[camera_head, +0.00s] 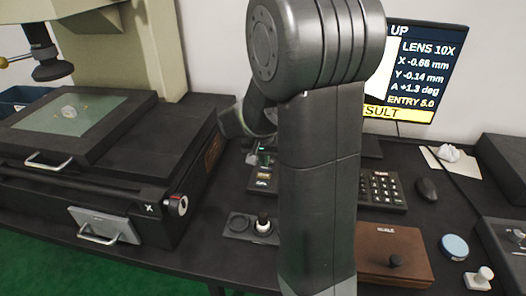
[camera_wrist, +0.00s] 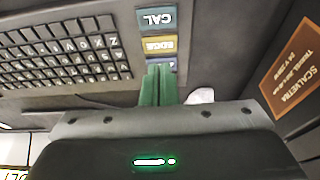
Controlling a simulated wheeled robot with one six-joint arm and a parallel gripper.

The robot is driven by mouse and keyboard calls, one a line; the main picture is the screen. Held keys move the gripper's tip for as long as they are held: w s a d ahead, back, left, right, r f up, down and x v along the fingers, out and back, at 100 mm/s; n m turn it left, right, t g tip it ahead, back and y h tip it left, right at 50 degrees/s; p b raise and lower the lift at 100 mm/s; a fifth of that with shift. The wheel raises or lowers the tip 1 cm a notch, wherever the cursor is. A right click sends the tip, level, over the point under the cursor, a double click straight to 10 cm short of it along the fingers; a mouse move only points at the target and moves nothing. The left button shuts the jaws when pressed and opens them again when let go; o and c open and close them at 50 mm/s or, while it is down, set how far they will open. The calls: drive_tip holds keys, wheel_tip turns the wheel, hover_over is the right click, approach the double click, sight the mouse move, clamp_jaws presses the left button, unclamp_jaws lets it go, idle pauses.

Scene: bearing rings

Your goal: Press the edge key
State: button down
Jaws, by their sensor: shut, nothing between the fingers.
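The yellow edge key (camera_wrist: 159,45), lettered EDGE, is the middle one of a column of keys in the wrist view. The teal CAL key (camera_wrist: 157,18) is above it in the picture, and a bluish key (camera_wrist: 162,64) is below it. My gripper (camera_wrist: 158,68) has its green fingers shut and empty. The fingertips overlap the bluish key in the picture and lie just below the edge key. I cannot tell their height over the keys. In the head view my gripper (camera_head: 264,158) is over the small key block (camera_head: 263,181), partly hidden behind my arm.
A keyboard (camera_wrist: 60,55) lies beside the keys. A monitor (camera_head: 425,70) stands behind.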

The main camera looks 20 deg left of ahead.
sight(264, 174)
drive_tip(key=shift+f, duration=1.75)
